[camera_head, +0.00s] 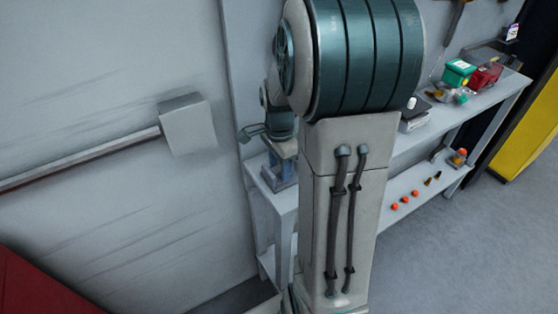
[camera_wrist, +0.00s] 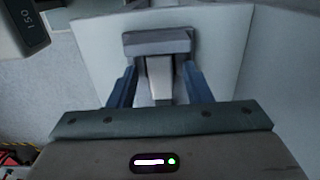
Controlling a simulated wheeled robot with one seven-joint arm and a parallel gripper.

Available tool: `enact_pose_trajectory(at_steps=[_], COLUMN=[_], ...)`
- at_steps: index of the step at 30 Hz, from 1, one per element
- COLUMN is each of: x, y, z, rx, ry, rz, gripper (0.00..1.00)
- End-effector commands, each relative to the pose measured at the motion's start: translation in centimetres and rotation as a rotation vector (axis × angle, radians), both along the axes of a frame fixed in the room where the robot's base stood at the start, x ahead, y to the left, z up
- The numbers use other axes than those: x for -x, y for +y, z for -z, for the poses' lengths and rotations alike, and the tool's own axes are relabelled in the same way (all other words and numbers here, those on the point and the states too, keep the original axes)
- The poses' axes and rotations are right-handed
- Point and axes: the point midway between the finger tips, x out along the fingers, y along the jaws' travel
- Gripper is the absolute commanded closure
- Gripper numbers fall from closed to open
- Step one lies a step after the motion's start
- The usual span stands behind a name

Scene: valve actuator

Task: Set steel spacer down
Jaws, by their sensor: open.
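In the wrist view my gripper (camera_wrist: 159,72) has its two blue fingers spread apart, one on each side of a light grey metal block, which looks like the steel spacer (camera_wrist: 160,78). A wider, darker grey block (camera_wrist: 157,42) lies just beyond the fingertips; I cannot tell whether the two are one piece. Gaps show between the fingers and the light block. Both lie over a pale flat surface (camera_wrist: 222,60). In the head view my arm hides most of this spot; bluish parts show low over the near end of the bench (camera_head: 287,200).
A dark grey piece marked 150 (camera_wrist: 30,25) is at the upper left of the wrist view. Along the bench's far end are a green box (camera_head: 459,72) and a red box (camera_head: 486,75). Several small orange-topped items (camera_head: 405,199) stand on the lower shelf. A wall stands behind the bench.

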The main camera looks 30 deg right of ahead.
Motion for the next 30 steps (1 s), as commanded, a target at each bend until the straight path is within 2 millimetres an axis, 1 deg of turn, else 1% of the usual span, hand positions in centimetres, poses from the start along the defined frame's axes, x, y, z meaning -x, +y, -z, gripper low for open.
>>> enact_pose_trajectory(at_steps=[5,8,15,18,21,26,29,30], x=[-0.1,-0.1,-0.1,-0.1,-0.1,0.2,1.1,1.7], y=[0.0,0.0,0.0,0.0,0.0,0.4,1.7,2.5], z=[-1.4,-3.4,-8.6,-10.3,-11.5,-12.4,-12.6,-12.7], rx=[0.002,0.003,0.002,0.002,0.001,0.002,0.01,0.015], ry=[-0.004,-0.006,-0.005,-0.004,-0.002,-0.006,-0.024,-0.036], rz=[0.0,0.0,0.0,0.0,0.0,-0.034,-0.147,-0.22], gripper=[0.55,0.55,0.55,0.55,0.55,0.55,0.55,0.55])
